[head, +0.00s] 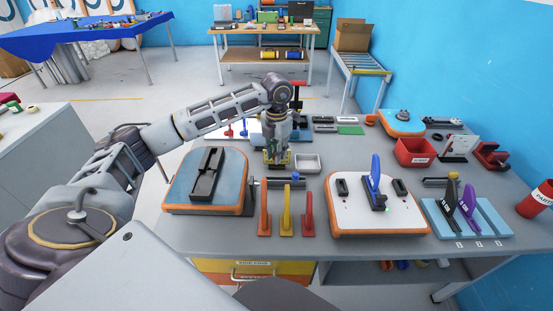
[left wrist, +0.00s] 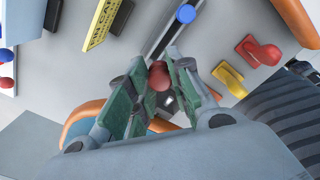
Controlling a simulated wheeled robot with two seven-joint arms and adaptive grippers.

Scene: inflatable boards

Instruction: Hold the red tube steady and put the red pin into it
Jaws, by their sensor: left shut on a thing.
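My left gripper (head: 277,163) reaches over the middle of the grey table in the head view, fingers pointing down. In the left wrist view its green-padded fingers (left wrist: 155,88) are closed around a small rounded red piece (left wrist: 158,76). Only its top shows between the pads, so I cannot tell whether it is the red pin or the red tube. In the head view the fingers hide this piece. I cannot pick out the other red part of the task with certainty. My right gripper is in neither view.
A blue-topped board with a black fixture (head: 206,172) stands left of my gripper. A rail with a blue knob (head: 295,177) and red, yellow and orange upright pieces (head: 285,212) are close in front. A grey tray (head: 307,163) stands to the right; a white board (head: 352,217) lies front right.

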